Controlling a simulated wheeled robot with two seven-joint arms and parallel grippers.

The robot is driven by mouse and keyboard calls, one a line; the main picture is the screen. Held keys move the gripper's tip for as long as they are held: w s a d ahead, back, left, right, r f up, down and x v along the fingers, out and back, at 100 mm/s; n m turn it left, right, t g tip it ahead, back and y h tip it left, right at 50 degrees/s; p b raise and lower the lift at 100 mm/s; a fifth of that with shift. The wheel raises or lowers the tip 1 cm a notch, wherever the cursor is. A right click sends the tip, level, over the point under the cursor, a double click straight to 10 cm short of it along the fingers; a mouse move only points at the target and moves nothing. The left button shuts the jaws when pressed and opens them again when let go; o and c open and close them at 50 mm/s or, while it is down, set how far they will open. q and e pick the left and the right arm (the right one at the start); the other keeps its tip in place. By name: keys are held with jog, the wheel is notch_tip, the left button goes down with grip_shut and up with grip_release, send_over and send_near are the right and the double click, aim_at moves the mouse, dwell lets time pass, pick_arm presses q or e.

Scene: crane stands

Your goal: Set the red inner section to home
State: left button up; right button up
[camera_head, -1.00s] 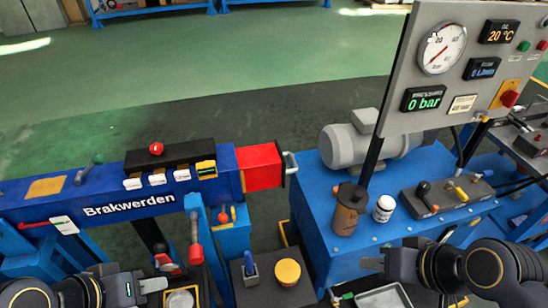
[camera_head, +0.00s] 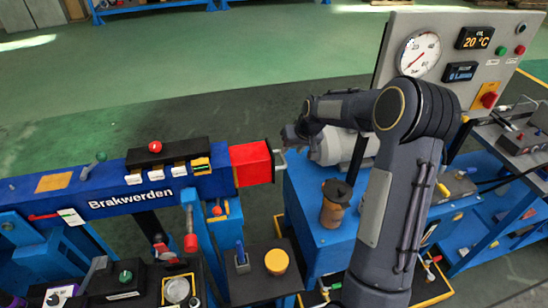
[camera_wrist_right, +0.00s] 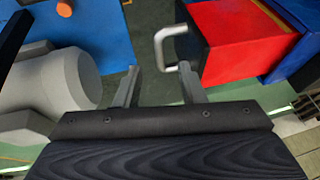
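The red inner section (camera_head: 250,163) sticks out of the right end of the blue boom (camera_head: 110,192) marked "Brakwerden". A grey handle (camera_head: 280,160) is on its end face. My right gripper (camera_head: 290,134) is just above and beyond the handle in the head view, partly hidden by its own wrist. In the right wrist view my right gripper (camera_wrist_right: 160,82) is open and empty. There the handle (camera_wrist_right: 168,45) shows between the fingertips, nearer the right finger, beside the red section (camera_wrist_right: 238,38). I cannot tell if they touch. My left gripper is not in view.
A grey motor (camera_head: 333,148) stands on the blue bench (camera_head: 310,215), close to my right gripper. A brown canister (camera_head: 335,205) is on the bench. The gauge panel (camera_head: 450,45) stands behind my right arm. Green floor is clear beyond the boom.

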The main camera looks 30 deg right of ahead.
aim_at(285, 161)
jog(key=p+x, duration=0.1)
jog(key=x, duration=0.6)
jog(key=shift+f, duration=0.15)
jog(key=shift+s, duration=0.1)
jog(key=shift+c, duration=0.2)
grip_shut()
